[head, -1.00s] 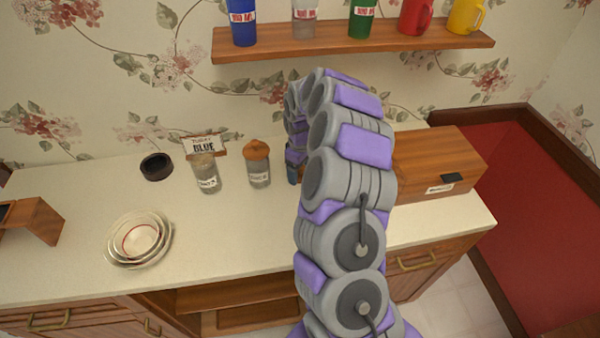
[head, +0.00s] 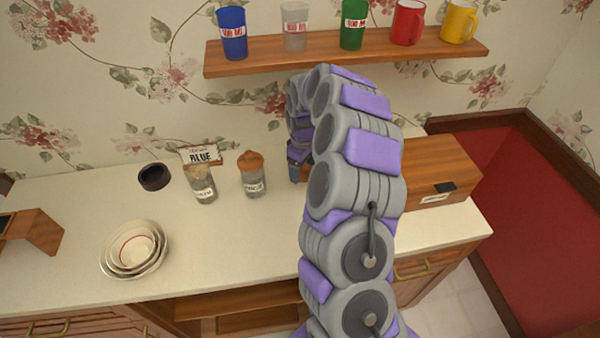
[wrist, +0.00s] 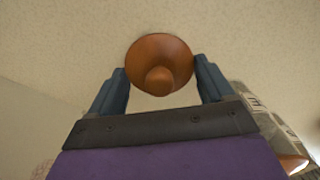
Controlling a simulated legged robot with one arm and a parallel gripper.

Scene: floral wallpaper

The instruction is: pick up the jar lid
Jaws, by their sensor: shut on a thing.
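A brown-orange jar lid (wrist: 159,67) with a round knob sits between the two blue fingers of my gripper (wrist: 162,82) in the wrist view. My gripper is shut on it, with pale counter surface behind it. In the head view my gripper (head: 296,170) is mostly hidden by my arm, right of the jars. One glass jar (head: 254,186) wears a similar orange lid (head: 250,160). Another glass jar (head: 203,187) to its left has no such lid visible. A labelled jar (wrist: 268,118) shows at the lower right of the wrist view.
A wooden box (head: 440,170) stands at right. A shelf (head: 345,55) with cups is above. The counter's front middle is clear.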

